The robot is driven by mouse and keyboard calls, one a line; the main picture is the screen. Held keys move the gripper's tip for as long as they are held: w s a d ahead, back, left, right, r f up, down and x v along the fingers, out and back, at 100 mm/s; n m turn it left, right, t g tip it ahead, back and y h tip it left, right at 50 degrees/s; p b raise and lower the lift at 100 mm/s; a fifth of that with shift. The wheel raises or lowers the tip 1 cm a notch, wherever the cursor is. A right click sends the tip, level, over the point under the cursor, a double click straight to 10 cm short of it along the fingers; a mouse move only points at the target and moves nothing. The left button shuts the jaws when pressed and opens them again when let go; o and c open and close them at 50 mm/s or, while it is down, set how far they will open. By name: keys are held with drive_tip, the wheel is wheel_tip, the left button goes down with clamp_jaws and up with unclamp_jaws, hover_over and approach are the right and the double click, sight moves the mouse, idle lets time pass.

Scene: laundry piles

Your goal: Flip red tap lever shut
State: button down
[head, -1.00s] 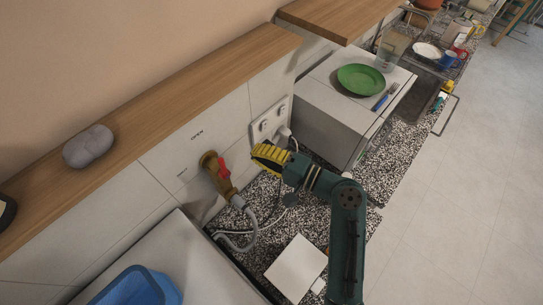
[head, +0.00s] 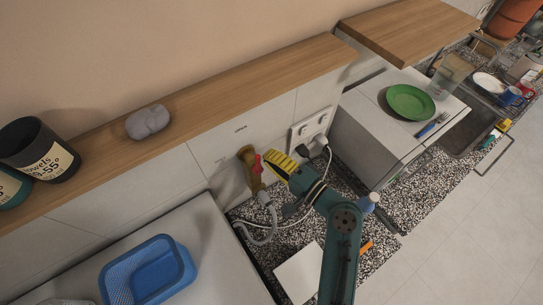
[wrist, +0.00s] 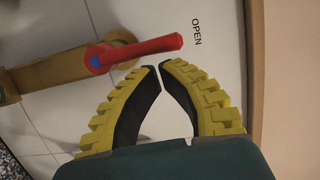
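The brass tap (head: 250,172) sticks out from the tiled wall, with a grey hose on its outlet.
A wall socket (head: 310,128) with plugs and cables is right of the tap. A wooden shelf (head: 215,105) runs above, with a grey speaker-like object (head: 148,122). A white appliance top (head: 215,255) with a blue basket (head: 185,270) is at lower left. A green plate (head: 410,102) stands right.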

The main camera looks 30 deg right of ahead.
drive_tip(key=shift+a+r+n, duration=0.2)
drive_tip(key=shift+a+n, duration=0.2)
drive_tip(key=shift+n, duration=0.4)
drive_tip(key=s+a+f+n+g+h+b, duration=0.1)
drive_tip(key=a+n+h+b, duration=0.1)
drive_tip(key=a+n+b, duration=0.3)
drive_tip(key=shift+a+f+n, duration=0.15)
drive_tip(key=shift+a+n, duration=0.6)
drive_tip(key=shift+n, duration=0.65)
idle(0.4)
